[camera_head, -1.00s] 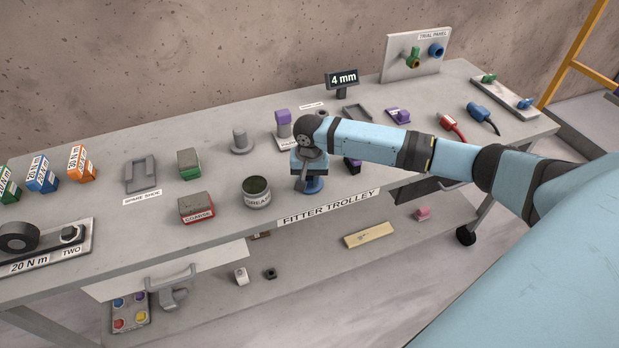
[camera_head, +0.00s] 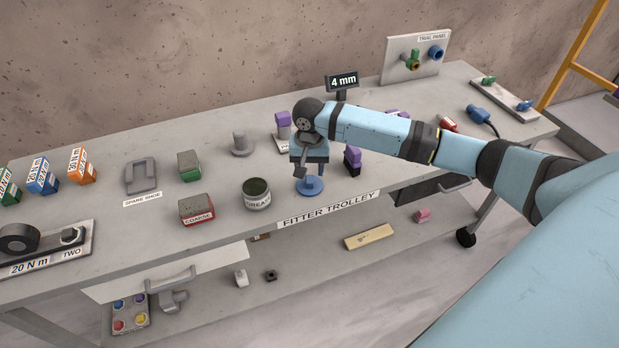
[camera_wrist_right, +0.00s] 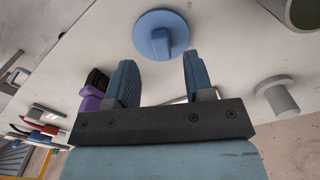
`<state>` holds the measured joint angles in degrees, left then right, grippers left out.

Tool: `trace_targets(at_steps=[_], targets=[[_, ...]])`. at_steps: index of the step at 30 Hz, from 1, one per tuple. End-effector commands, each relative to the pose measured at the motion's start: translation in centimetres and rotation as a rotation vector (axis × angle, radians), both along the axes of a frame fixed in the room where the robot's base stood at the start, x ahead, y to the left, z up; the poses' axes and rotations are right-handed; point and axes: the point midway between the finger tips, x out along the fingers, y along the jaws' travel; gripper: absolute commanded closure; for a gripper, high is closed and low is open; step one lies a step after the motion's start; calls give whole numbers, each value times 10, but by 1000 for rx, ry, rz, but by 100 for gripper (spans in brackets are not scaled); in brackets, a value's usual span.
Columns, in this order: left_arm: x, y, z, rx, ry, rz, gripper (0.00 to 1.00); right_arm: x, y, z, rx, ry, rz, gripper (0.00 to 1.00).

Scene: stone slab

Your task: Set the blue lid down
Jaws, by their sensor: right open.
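The blue lid (camera_head: 310,187) is a round disc with a raised grip. It lies flat on the trolley top near the front edge, just right of the open grease tin (camera_head: 257,195). In the right wrist view the lid (camera_wrist_right: 161,36) lies beyond the fingertips, with its grip upward and clear of both fingers. My right gripper (camera_head: 303,168) is just above the lid, pointing down; its fingers (camera_wrist_right: 160,78) are apart with nothing between them. My left gripper is in neither view.
A purple-handled brush (camera_head: 352,158) stands close to the right of my right gripper. The 4 mm sign (camera_head: 342,82) is behind. The front edge is close to the lid.

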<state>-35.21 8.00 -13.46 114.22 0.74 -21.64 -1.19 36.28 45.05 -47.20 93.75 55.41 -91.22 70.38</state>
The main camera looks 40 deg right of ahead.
Motion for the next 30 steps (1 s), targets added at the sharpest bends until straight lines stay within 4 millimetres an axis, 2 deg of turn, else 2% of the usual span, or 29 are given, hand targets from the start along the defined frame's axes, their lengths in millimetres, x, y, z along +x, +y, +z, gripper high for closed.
trace_targets(at_steps=[1, 6, 12, 30], targets=[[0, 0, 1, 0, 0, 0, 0, 0, 0, 13, 0, -4, 1, 52], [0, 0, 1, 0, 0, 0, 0, 0, 0, 46, 0, -1, 2, 52], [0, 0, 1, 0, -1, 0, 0, 0, 0, 67, 1, -1, 1, 52], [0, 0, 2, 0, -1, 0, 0, 0, 0, 70, 1, 1, 1, 52]])
